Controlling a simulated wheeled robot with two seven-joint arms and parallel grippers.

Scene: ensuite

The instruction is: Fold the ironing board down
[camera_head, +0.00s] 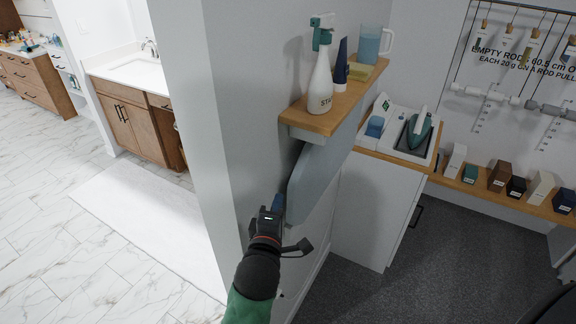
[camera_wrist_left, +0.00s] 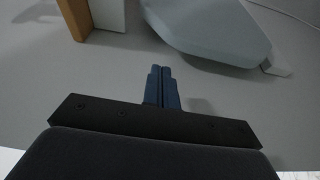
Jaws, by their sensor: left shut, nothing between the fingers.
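The ironing board (camera_head: 322,167) is a grey-blue panel standing upright and folded against the wall, below a wooden shelf. In the left wrist view its rounded grey end (camera_wrist_left: 215,28) is at the top, with a small pale tab (camera_wrist_left: 280,68) at its corner. My left gripper (camera_head: 277,203) is at the lower near edge of the board, close to the wall. Its dark blue fingers (camera_wrist_left: 161,75) are shut with nothing between them, and they look apart from the board in the wrist view. My right gripper is not in view.
The wooden shelf (camera_head: 300,121) above the board holds a spray bottle (camera_head: 320,82), a dark bottle and a jug (camera_head: 371,46). A white cabinet (camera_head: 375,208) with an iron (camera_head: 418,128) on top stands to the right. Dark carpet (camera_head: 455,255) is clear in front.

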